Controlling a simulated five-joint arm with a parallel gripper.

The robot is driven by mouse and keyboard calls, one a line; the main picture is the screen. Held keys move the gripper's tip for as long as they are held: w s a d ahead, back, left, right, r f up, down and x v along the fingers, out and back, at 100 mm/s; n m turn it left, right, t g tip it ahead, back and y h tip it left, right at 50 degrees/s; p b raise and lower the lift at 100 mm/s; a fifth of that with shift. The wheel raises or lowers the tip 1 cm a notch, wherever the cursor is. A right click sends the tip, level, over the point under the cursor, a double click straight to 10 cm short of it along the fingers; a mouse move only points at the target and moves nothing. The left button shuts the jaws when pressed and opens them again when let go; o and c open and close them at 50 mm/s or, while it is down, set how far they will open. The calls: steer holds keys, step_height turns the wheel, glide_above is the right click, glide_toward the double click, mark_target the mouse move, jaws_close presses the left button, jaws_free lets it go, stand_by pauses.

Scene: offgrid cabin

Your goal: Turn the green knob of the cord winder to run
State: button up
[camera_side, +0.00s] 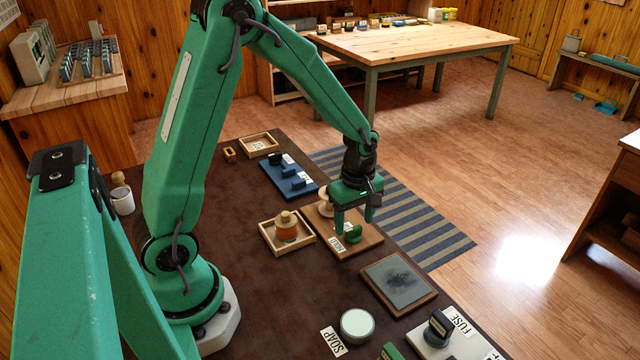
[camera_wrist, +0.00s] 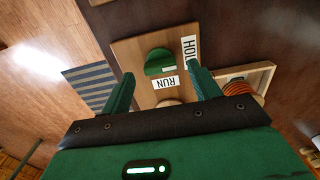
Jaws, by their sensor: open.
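The cord winder is a wooden board (camera_side: 372,238) with a green knob (camera_side: 353,233) and a pale wooden spool (camera_side: 325,202). In the wrist view the round green knob (camera_wrist: 157,60) has a raised bar and a small whitish mark at its lower right. The RUN label (camera_wrist: 166,82) lies just below the knob, and the HOLD label (camera_wrist: 190,49) lies to its right. My gripper (camera_side: 355,222) points down over the board, close to the knob. In the wrist view my gripper (camera_wrist: 160,73) is open, its fingers on either side of the knob; contact cannot be told.
A wooden tray (camera_side: 268,243) holding an orange spool stands left of the board. A framed dark slate (camera_side: 398,284) lies in front of it. A soap tin (camera_side: 357,325) and fuse panel (camera_side: 465,345) are nearer the camera.

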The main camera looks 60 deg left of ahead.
steer(key=shift+f, duration=0.85)
steer(key=c, duration=1)
